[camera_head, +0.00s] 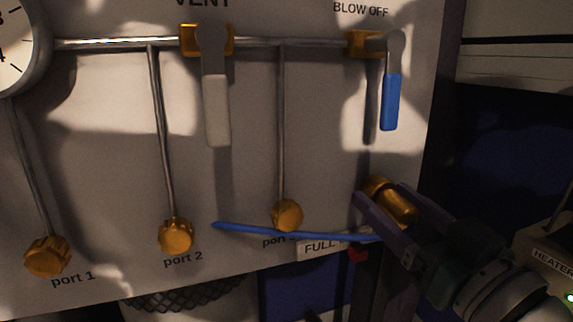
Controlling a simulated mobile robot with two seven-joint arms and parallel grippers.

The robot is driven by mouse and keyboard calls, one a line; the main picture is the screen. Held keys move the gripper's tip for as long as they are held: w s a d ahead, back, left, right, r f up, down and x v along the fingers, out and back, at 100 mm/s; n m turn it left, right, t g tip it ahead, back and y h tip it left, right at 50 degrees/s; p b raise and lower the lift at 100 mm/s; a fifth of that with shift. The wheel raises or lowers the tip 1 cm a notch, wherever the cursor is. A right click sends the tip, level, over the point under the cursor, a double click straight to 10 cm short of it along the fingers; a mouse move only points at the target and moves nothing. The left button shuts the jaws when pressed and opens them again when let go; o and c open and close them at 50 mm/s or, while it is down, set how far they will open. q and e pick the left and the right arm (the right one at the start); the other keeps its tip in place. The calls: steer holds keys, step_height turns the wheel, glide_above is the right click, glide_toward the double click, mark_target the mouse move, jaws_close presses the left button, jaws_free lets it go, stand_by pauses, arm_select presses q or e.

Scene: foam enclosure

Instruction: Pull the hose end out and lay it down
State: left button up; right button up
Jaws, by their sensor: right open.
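A thin blue hose (290,232) stretches across the lower panel, passing in front of the lower edge of the port 3 knob. Its left tip (218,225) is free, between port 2 and port 3. Its right part reaches my right gripper (384,194), where the gripper hides it. My right gripper is open, with its fingers on either side of a brass fitting (392,204) at the panel's lower right. I cannot tell whether the fingers touch the fitting or the hose. My left gripper is not in view.
The grey panel (100,170) carries a gauge (15,45), a vent lever (217,105), a blue-handled blow off lever (391,102) and brass knobs at port 1 (47,257) and port 2 (175,236). A FULL label (318,248) sits below the hose. A mesh bin (190,300) stands below.

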stand_by(0.5)
jaws_close()
stand_by(0.5)
steer(key=o, duration=0.5)
jaws_free()
steer(key=shift+s, duration=0.15)
